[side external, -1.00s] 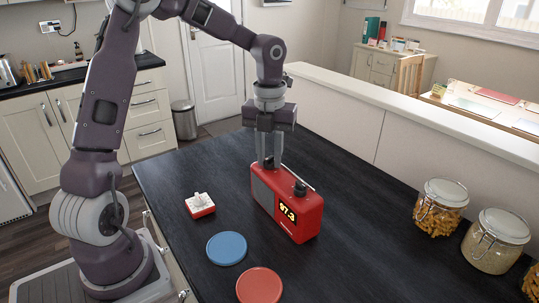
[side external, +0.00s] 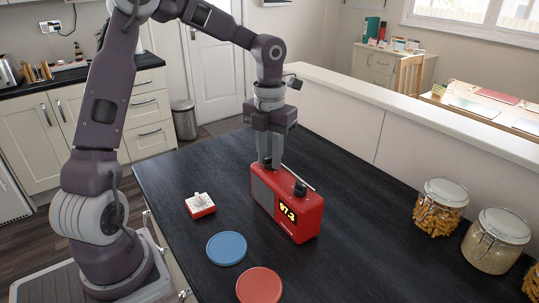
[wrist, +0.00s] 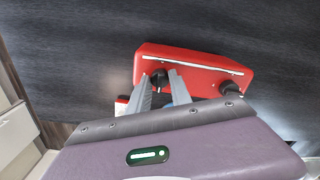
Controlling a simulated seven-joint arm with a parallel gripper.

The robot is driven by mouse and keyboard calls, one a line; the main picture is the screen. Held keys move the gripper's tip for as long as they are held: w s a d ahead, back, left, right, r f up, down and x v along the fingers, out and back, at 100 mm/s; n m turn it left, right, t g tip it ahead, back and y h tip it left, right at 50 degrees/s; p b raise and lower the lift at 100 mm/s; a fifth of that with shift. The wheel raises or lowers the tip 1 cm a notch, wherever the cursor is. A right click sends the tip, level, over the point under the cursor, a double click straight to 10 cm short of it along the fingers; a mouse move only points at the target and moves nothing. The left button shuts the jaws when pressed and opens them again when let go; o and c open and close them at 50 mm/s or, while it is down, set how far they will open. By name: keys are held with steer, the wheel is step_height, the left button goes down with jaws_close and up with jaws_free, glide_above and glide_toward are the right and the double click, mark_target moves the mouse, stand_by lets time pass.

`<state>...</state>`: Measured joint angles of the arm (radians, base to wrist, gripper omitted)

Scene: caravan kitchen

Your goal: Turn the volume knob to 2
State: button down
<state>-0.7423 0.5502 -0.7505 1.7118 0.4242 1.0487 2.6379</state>
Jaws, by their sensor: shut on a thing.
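A red radio (side external: 288,214) stands upright on the dark counter. Its front display (side external: 288,212) reads 97.3. Two black knobs sit on its top: a far knob (wrist: 160,76) and a near knob (side external: 300,188) by the display end. My gripper (side external: 267,164) points straight down and is shut on the far knob, with one finger on each side of it, as the wrist view shows. The near knob is free and also shows in the wrist view (wrist: 231,89). No dial marks are readable, so I cannot tell the knob's setting.
A metal rod (wrist: 196,57) lies along the radio's top, close to the knobs. A small white-and-red device (side external: 200,206), a blue disc (side external: 227,248) and a red disc (side external: 259,286) lie on the counter. Glass jars (side external: 439,208) stand at the right. The counter behind the radio is clear.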

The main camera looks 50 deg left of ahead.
mark_target(270, 158)
steer(key=c, duration=1.1)
jaws_free()
steer(key=shift+c, duration=0.2)
step_height(270, 158, up, 7)
steer(key=shift+r, duration=0.1)
